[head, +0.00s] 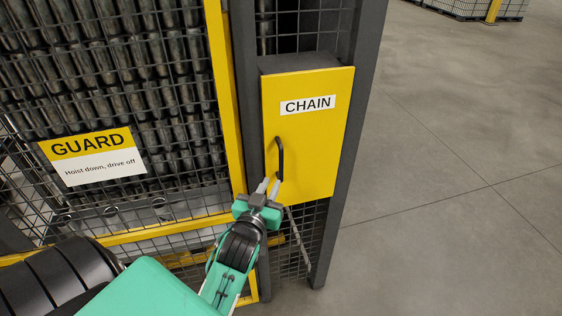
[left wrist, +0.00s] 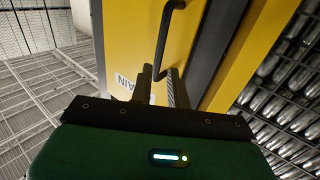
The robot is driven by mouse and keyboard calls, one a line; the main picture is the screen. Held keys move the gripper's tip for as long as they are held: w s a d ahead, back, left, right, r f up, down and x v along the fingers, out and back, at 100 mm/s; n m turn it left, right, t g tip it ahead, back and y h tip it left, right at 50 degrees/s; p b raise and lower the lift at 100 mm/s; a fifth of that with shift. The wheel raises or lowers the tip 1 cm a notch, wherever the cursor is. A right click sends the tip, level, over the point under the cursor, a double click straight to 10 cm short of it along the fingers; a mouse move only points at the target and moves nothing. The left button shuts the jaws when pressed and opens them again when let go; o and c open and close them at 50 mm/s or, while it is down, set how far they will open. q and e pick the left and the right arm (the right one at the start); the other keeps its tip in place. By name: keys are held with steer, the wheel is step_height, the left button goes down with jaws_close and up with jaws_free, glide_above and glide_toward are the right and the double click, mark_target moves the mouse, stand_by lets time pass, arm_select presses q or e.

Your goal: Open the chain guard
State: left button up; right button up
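The chain guard is a yellow door (head: 307,165) with a white CHAIN label (head: 308,105), and it is closed against its dark frame. Its black bar handle (head: 281,158) stands upright near the left edge. My left gripper (head: 268,186) is at the handle's lower end, with its two fingers apart. In the left wrist view, the handle (left wrist: 168,35) runs down toward the gap between the fingertips of the left gripper (left wrist: 160,78). I cannot tell whether either finger touches it. The door (left wrist: 135,40) fills the space behind. My right gripper is not in view.
A mesh fence with a yellow frame (head: 216,60) and a GUARD sign (head: 95,157) stands at the left, with rows of cans behind it. A dark post (head: 352,130) borders the door on the right.

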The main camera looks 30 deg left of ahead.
mark_target(280, 166)
arm_select(q)
steer(key=p+x, duration=0.2)
steer(key=x, duration=0.6)
steer(key=shift+w, duration=0.2)
steer(key=shift+w+a, duration=0.2)
steer(key=shift+w, duration=0.25)
jaws_close()
